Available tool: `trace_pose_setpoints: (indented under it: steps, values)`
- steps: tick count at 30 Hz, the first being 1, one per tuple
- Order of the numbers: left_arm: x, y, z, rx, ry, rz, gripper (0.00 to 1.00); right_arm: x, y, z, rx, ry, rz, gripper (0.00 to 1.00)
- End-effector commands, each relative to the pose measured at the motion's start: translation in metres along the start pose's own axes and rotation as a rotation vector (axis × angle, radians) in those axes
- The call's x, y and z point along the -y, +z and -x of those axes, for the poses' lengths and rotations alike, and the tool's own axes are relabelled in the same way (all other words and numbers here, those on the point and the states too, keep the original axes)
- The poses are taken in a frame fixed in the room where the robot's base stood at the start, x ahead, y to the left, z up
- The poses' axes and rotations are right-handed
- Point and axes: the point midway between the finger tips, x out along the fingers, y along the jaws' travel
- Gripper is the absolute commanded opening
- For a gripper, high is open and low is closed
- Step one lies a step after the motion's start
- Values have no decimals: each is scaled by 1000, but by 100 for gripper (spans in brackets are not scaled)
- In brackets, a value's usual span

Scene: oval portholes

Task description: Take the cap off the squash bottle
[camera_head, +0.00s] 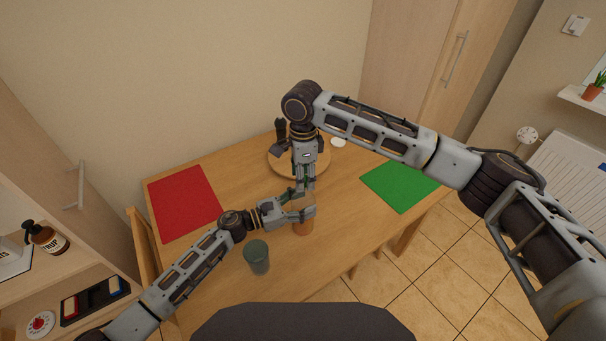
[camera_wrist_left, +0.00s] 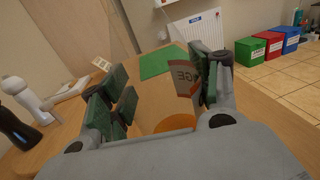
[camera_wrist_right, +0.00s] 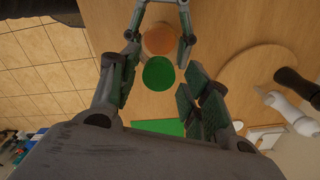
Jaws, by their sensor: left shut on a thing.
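The squash bottle (camera_head: 303,228) is orange and stands on the table. Its label, with the letters "GE", shows in the left wrist view (camera_wrist_left: 188,80). My left gripper (camera_head: 300,213) comes in from the side and is shut on the bottle. My right gripper (camera_head: 306,192) points down from above, over the bottle. In the right wrist view, a round green cap (camera_wrist_right: 158,72) lies between the right fingers, with a small gap on each side. The orange bottle (camera_wrist_right: 158,40) shows beside the cap. I cannot tell if the cap is seated on the bottle.
A grey-green cup (camera_head: 256,257) stands near the table's front edge. A red mat (camera_head: 185,202) lies left and a green mat (camera_head: 400,186) right. A round wooden board (camera_head: 276,168) at the back bears a dark shaker (camera_wrist_left: 15,125) and a white one (camera_wrist_left: 28,98).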

Motion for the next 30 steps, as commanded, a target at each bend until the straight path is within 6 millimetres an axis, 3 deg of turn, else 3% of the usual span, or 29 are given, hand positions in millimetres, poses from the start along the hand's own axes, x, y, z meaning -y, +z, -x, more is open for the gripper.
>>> trace_pose_setpoints:
  steps: [1, 10, 19, 30]
  values:
    - [-1, -1, 0, -2, 2, -2, 0, 0, 0, 0, 0, 0, 0, 38]
    - [0, -1, 0, -2, 1, -2, 0, 0, 0, 0, 0, -1, 0, 1]
    - [0, -1, 0, -2, -1, -2, 0, 0, 0, 0, 0, -1, 70, 0]
    - [1, -1, 0, -2, -2, -3, 0, 1, 0, 0, -3, -2, 363, 0]
